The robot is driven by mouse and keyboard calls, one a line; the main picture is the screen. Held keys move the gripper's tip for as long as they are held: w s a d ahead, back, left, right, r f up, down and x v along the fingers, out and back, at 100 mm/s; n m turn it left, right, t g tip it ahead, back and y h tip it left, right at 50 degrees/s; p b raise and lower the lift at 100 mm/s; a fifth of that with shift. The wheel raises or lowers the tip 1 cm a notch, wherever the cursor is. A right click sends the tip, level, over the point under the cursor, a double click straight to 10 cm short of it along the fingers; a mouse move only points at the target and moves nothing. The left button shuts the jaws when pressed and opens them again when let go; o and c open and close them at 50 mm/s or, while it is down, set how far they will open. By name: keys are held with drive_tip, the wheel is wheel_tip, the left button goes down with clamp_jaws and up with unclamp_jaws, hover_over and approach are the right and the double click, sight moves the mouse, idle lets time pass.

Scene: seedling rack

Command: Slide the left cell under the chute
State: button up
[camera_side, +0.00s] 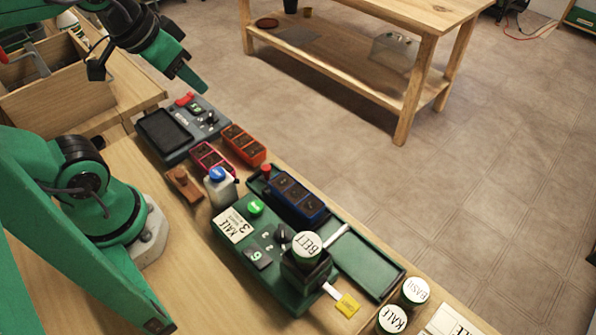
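A blue tray with several dark cells (298,197) sits in the upper-left part of a long green track (372,266). The left cell is the one at its upper-left end. A dark green chute housing (303,279), topped by a white jar lid marked BEET (307,245), stands beside the track, down and right of the blue tray. No cell is seen under it, and its underside is hidden. My gripper (190,79) is at the upper left, above the far end of the bench, well apart from the blue tray. Its finger gap does not show clearly.
An orange tray (244,145), a pink tray (213,160), a blue-capped bottle (219,185) and a grey scale-like device (180,130) stand beyond the track. Jars marked KALE (391,319) and BASIL (415,291) stand at the near end. The track's lower-right stretch is clear.

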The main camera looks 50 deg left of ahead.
drive_tip(key=shift+c, duration=0.8)
drive_tip(key=shift+w, duration=0.1)
drive_tip(key=n+g, duration=0.6)
drive_tip(key=n, duration=0.3)
hover_over(266, 167)
drive_tip(key=shift+f, duration=6.65)
drive_tip(key=shift+f, duration=0.1)
drive_tip(key=shift+f, duration=3.8)
